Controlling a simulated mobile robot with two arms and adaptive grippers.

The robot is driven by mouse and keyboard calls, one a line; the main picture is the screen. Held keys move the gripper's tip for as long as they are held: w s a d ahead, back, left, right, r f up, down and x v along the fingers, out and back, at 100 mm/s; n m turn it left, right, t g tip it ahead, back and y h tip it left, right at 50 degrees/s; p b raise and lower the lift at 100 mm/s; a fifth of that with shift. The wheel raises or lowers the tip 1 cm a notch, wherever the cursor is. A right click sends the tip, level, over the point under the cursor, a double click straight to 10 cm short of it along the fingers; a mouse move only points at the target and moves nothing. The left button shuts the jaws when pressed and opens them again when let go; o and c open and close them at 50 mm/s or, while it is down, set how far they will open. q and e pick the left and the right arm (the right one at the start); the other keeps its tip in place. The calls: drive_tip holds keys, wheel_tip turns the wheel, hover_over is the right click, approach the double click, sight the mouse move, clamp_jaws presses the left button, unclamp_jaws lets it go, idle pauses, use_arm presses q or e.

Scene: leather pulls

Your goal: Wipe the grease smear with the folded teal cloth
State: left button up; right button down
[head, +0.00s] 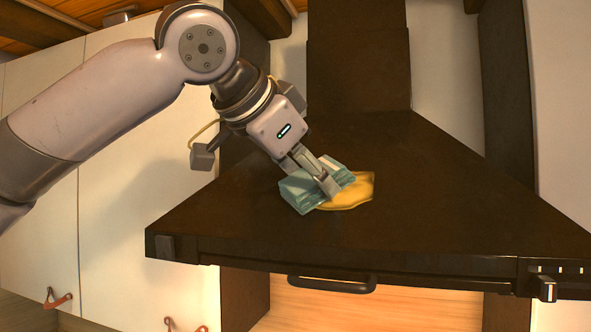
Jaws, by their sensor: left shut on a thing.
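The folded teal cloth (298,194) is held in my left gripper (325,181), whose fingers are shut on it. The yellow-brown grease smear (350,193) lies on the sloping dark face of the range hood (430,190). The cloth overlaps the left part of the smear and hides some of it; its right part shows. I cannot tell for sure whether the cloth presses on the surface. My right gripper is not in view.
A dark handle bar (332,284) runs below the hood's front edge. A knob (547,289) sits at the hood's right front. White cabinet doors (120,190) with leather pulls (57,299) stand at left. The hood's right face is clear.

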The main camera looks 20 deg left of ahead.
sight(289, 175)
use_arm(q)
drive_tip(key=shift+d+f+p, duration=0.1)
drive_tip(key=shift+d+p, duration=0.25)
drive_tip(key=shift+d, duration=1.85)
drive_tip(key=shift+d+p, duration=0.55)
drive_tip(key=shift+d, duration=1.1)
drive_tip(key=shift+a, duration=2.05)
drive_tip(key=shift+w+a, duration=0.1)
drive_tip(key=shift+a, duration=3.15)
drive_tip(key=shift+a+p, duration=0.2)
drive_tip(key=shift+p, duration=0.3)
drive_tip(key=shift+d, duration=1.9)
drive_tip(key=shift+d+p, duration=0.6)
drive_tip(key=shift+d, duration=1.55)
drive_tip(key=shift+d+p, duration=0.55)
drive_tip(key=shift+d, duration=0.9)
drive_tip(key=shift+a, duration=5.5)
